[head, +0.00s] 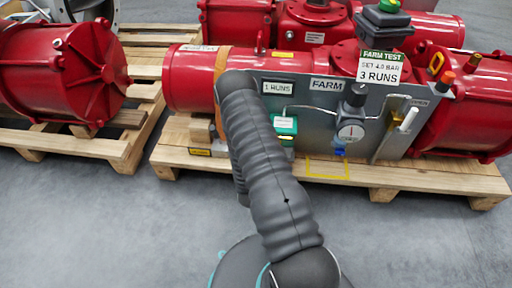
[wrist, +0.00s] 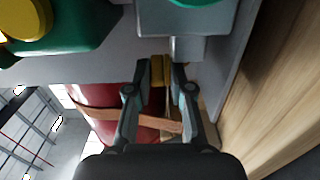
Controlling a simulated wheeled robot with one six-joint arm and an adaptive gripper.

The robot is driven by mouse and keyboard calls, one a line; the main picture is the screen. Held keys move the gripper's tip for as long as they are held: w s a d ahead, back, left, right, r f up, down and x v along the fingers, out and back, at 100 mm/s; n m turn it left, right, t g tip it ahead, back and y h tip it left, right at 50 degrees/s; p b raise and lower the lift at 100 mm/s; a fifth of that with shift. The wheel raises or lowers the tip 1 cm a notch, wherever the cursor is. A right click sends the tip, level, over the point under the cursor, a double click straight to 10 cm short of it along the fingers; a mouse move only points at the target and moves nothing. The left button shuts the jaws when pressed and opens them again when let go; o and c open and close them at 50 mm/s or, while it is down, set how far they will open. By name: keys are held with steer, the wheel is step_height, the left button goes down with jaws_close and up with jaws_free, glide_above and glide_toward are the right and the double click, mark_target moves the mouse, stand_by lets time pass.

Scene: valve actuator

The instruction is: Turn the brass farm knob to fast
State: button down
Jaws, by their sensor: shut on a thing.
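In the wrist view, my gripper (wrist: 160,82) is shut on a small brass knob (wrist: 158,69), with one finger on each side. The knob sits beside a grey block (wrist: 185,20) on the grey panel. Which way the knob is set cannot be told, and no "fast" mark can be read. In the head view, my arm covers the knob and my gripper. The panel (head: 310,108) carries a FARM label (head: 327,85) and stands in front of a red actuator (head: 190,78).
A green block with a yellow cap (wrist: 25,18) is close on the left in the wrist view. The panel also holds a gauge (head: 351,131), a black regulator knob (head: 356,95) and a white lever (head: 408,119). Wooden pallets (head: 70,142) bear red actuators. The grey floor in front is clear.

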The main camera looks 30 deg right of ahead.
steer(key=shift+w+d+r+n+t+y, duration=0.15)
steer(key=shift+d+r+n+t+y, duration=0.05)
steer(key=shift+r+n+t+y, duration=0.25)
steer(key=c, duration=1.2)
jaws_free()
steer(key=shift+o, duration=0.2)
steer(key=shift+f, duration=0.15)
steer(key=shift+a, duration=0.1)
